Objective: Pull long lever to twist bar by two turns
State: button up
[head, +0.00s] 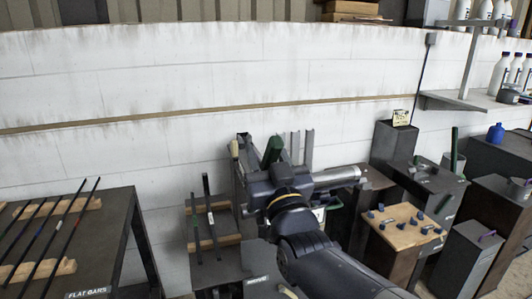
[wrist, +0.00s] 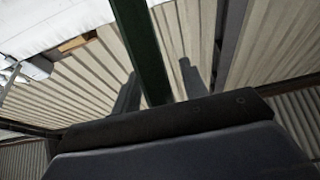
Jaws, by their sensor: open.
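The long lever is a dark green bar; its green end (head: 272,151) rises beside my gripper (head: 266,168) in the head view. In the wrist view the green lever (wrist: 142,45) runs down between the two spread fingers of my gripper (wrist: 158,88). The fingers are open around it, and I cannot tell whether either touches it. A grey metal part (head: 338,176) extends to the right behind my arm. I cannot make out the bar to be twisted; my gripper and arm hide much of the twisting machine.
A dark table (head: 118,207) with several thin bars stands at the left. A smaller stand with two dark bars (head: 210,210) is left of my arm. At the right are dark cabinets and a wooden board (head: 405,228) with blue pieces. A white wall (head: 180,90) runs behind.

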jog(key=shift+c, duration=0.5)
grip_shut()
